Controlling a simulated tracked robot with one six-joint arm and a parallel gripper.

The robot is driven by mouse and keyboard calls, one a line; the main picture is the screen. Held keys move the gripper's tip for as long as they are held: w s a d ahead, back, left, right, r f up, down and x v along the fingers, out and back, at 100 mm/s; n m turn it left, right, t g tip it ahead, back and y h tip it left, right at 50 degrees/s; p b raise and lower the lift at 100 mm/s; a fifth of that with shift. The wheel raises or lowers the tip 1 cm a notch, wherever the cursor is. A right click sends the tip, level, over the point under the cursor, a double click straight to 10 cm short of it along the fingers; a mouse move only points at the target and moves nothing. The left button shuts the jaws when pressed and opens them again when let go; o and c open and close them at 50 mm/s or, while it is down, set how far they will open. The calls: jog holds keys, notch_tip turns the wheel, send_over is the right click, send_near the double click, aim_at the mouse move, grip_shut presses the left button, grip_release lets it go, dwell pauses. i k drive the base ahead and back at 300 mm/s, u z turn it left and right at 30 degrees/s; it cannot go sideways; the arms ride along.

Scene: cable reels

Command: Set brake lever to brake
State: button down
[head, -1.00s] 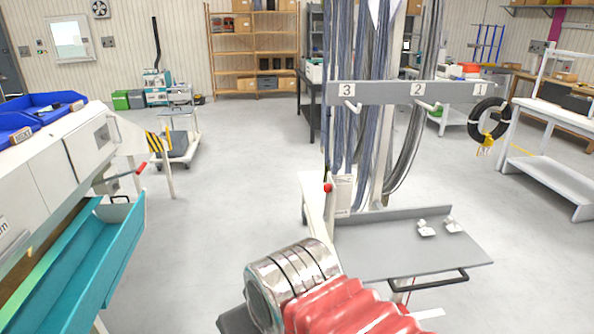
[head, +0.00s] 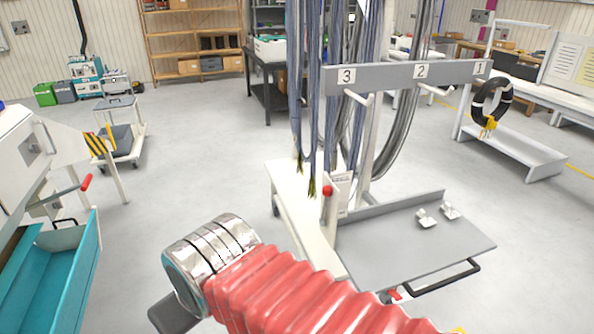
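A grey-and-white cart (head: 425,235) stands ahead, right of centre. An upright lever with a red knob (head: 327,191) rises at its left side, beside a small label plate. A small red part (head: 394,295) shows low at the cart's front edge, partly behind my arm. Another red-ended handle (head: 86,183) sticks out from the machine at the left. No label shows which of these is the brake lever. My arm, with red bellows and a silver joint, crosses the bottom of the view, short of the cart. My gripper's fingers are not seen.
A teal trough (head: 50,270) is at the lower left. A small trolley (head: 118,140) stands behind. Floor between machine and cart is clear.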

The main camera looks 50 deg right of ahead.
aim_at(327, 191)
jog(key=z, duration=0.1)
jog(key=i, duration=1.3)
jog(key=z, duration=0.15)
